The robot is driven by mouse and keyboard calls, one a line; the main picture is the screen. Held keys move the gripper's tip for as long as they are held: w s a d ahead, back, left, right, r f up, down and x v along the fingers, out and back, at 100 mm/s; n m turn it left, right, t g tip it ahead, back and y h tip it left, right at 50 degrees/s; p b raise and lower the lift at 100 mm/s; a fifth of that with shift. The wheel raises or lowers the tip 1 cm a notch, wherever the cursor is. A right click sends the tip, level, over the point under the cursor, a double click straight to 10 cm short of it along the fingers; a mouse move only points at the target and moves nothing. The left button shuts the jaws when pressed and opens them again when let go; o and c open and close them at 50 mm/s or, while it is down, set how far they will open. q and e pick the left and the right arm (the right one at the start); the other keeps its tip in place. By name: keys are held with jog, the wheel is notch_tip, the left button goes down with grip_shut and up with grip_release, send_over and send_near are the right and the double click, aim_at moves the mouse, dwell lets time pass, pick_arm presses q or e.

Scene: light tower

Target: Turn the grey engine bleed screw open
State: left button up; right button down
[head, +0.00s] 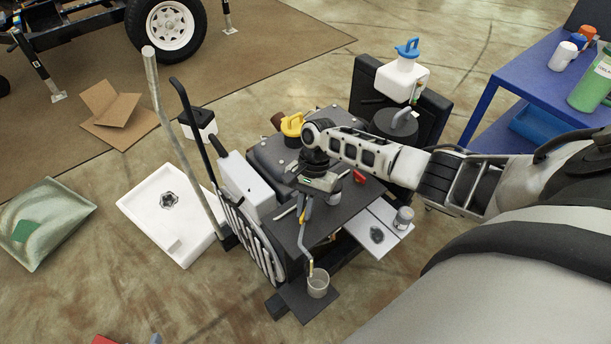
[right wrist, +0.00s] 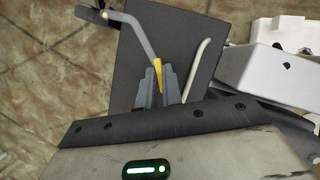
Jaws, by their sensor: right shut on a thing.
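My right gripper (head: 304,207) is over the dark top plate of the engine block. In the right wrist view its two grey fingers (right wrist: 158,90) are shut on a narrow yellow piece (right wrist: 158,72). This yellow piece is at the end of a bent grey tube (right wrist: 135,26). In the head view the grey tube (head: 301,240) runs down from the gripper to a small grey cup (head: 318,286). I cannot pick out the grey bleed screw itself; the gripper and hand hide the area. My left gripper is not in view.
A pale bent rod (right wrist: 197,66) lies beside the fingers on the dark plate (right wrist: 188,35). A yellow cap (head: 292,124), a white tank with a blue cap (head: 401,78) and a metal can (head: 403,218) surround the block. A blue shelf (head: 520,75) stands right.

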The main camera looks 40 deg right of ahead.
jog(key=n+g+h, duration=0.1)
jog(key=n, duration=0.2)
jog(key=n+h, duration=0.1)
jog(key=n, duration=0.2)
jog(key=shift+w+a+n+g, duration=0.1)
jog(key=shift+a+n+g, duration=0.1)
jog(key=shift+n+g, duration=0.15)
jog(key=n+h, duration=0.1)
jog(key=n, duration=0.2)
jog(key=n+h+p, duration=0.1)
jog(key=n, duration=0.2)
jog(key=shift+a+g, duration=0.1)
jog(key=shift+g, duration=0.15)
jog(key=c, duration=1.6)
grip_release()
jog(key=shift+o, duration=0.2)
jog(key=p+v, duration=0.1)
jog(key=v, duration=1.5)
jog(key=shift+a, duration=0.3)
